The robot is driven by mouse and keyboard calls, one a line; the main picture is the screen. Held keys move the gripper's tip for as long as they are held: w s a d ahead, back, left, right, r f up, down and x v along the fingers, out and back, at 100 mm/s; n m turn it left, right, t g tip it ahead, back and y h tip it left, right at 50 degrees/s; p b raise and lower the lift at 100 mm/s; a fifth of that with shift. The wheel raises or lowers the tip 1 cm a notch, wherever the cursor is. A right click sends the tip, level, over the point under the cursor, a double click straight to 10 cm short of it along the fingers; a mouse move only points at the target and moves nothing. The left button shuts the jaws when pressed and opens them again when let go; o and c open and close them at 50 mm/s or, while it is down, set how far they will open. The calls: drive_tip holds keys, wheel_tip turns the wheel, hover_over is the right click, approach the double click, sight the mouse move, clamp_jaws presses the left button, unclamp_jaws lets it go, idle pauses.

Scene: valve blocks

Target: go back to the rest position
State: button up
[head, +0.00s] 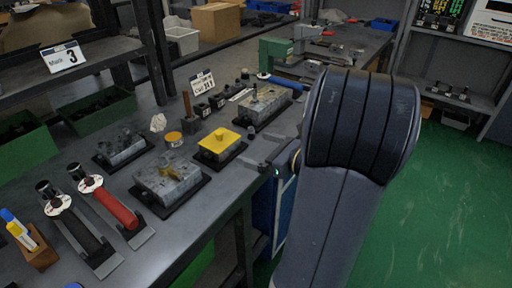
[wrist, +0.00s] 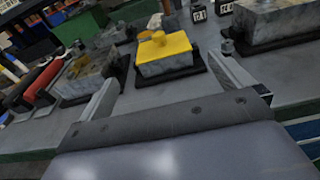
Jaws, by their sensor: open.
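My gripper (head: 260,150) is open and empty at the bench's front edge, beside the yellow-topped valve block (head: 219,143). In the wrist view my gripper (wrist: 170,72) has its two fingers spread wide, with the yellow block (wrist: 165,52) beyond and between them. Another grey block (head: 122,147) lies farther left, and one more (head: 264,102) stands at the back right. My arm covers part of the bench's right side in the head view.
A red-handled tool (head: 115,207) and a black-handled one lie at the front left. A blue-handled tool (head: 285,82) lies at the back, near a green vise (head: 277,50). Green bins (head: 98,110) stand at left. Open green floor (head: 445,200) lies to the right.

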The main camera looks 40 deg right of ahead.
sight(223, 136)
drive_tip(key=b+x, duration=0.1)
drive_tip(key=x, duration=1.1)
drive_tip(key=shift+w+r, duration=0.15)
drive_tip(key=shift+r, duration=1.4)
